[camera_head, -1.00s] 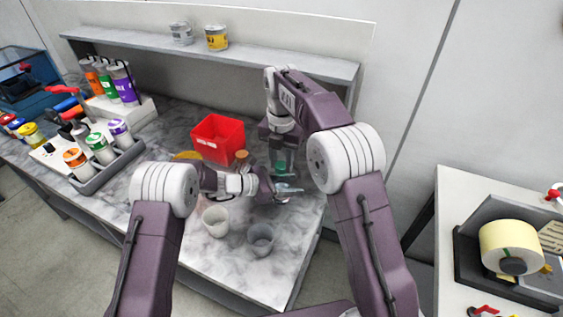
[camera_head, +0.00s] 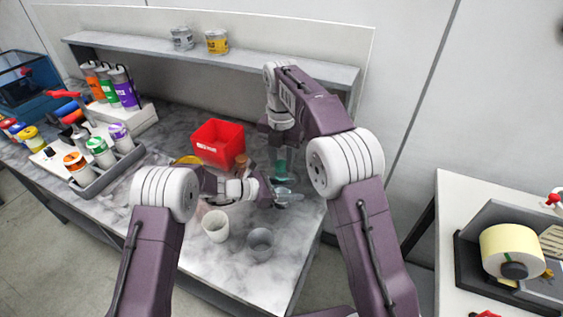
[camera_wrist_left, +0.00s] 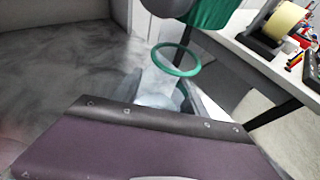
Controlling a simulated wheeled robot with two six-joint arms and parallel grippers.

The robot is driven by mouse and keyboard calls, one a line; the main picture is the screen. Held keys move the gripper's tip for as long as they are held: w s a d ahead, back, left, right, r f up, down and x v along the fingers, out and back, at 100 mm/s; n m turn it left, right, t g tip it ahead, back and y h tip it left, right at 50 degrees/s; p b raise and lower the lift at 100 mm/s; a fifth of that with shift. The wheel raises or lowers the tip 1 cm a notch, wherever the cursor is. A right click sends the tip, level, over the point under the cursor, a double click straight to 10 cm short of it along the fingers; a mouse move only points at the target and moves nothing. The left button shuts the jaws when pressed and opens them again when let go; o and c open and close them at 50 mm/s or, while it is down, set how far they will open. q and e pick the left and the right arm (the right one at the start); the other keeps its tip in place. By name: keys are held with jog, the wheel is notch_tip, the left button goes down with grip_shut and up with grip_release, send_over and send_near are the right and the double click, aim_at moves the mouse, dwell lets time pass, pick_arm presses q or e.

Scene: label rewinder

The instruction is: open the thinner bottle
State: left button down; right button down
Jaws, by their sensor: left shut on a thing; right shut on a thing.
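The bottle in my left gripper (camera_head: 275,194) is pale and see-through, and mostly hidden by the jaws. In the left wrist view its pale body (camera_wrist_left: 158,97) stands between the fingers, with a thin green ring (camera_wrist_left: 176,60) above it. A larger green piece, seemingly the cap (camera_wrist_left: 214,12), is higher up and appears apart from the ring. My right gripper (camera_head: 281,152) is above the left one and shut on this green piece, which shows below it in the head view (camera_head: 281,177). I cannot tell which bottle is thinner.
A red bin (camera_head: 218,142) stands behind the left gripper, with a small brown-orange item (camera_head: 241,160) beside it. A white cup (camera_head: 215,226) and a grey cup (camera_head: 260,243) stand in front. Racked bottles (camera_head: 103,145) are at left. A shelf (camera_head: 150,47) runs along the back.

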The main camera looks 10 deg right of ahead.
aim_at(282, 164)
jog(key=shift+r, duration=2)
pick_arm(q)
jog(key=c, duration=0.5)
grip_release()
jog(key=v, duration=1.2)
jog(key=shift+r+b, duration=0.1)
jog(key=shift+b, duration=0.25)
pick_arm(e)
jog(key=shift+f, duration=0.4)
